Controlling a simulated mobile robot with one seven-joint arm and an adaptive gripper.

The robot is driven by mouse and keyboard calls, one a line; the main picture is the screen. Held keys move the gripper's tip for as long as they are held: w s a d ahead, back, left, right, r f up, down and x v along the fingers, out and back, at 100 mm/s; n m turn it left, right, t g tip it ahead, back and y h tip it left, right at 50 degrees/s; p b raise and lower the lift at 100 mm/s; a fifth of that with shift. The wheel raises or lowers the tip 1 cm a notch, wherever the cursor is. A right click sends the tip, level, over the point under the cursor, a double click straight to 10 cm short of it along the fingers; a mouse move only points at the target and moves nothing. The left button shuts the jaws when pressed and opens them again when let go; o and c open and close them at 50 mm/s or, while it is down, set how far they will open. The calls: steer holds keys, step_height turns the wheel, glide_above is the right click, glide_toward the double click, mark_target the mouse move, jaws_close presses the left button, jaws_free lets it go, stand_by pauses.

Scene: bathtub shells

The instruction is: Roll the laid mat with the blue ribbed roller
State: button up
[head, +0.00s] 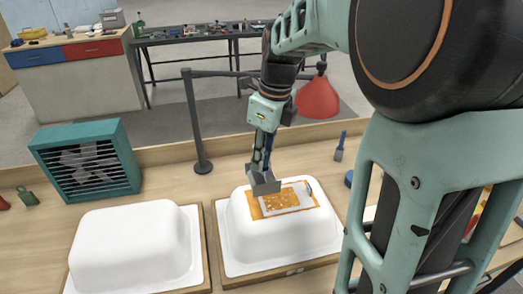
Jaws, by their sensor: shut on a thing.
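A grey block-like end (264,184) is at the bottom of the gripper and tool. It is at the left back edge of the laid mat, and I cannot tell whether it touches. The roller's ribs are too small to make out. The mat (290,198) is a pale sheet on an orange patch on top of the upturned shell, with orange showing through in spots. A small blue mark shows at its right end.
A second white shell (130,245) stands on the left. A teal fan box (87,160) is behind it. A blue-handled brush (339,147) stands on the bench to the right. A dark post (195,125) and red cone (317,97) are beyond. My arm hides the right side.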

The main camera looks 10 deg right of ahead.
steer(key=shift+w, duration=0.3)
step_height(320, 180, down, 5)
steer(key=b, duration=0.4)
steer(key=shift+r, duration=0.15)
steer(key=shift+f+b, duration=1.15)
steer(key=shift+f, duration=0.4)
steer(key=shift+d+m, duration=0.1)
steer(key=shift+m, duration=0.2)
stand_by(0.8)
steer(key=shift+s+d+r+p, duration=0.1)
steer(key=shift+d+p, duration=1.55)
steer(key=shift+d, duration=3.65)
steer(key=shift+a+p, duration=1.05)
steer(key=shift+a, duration=4.4)
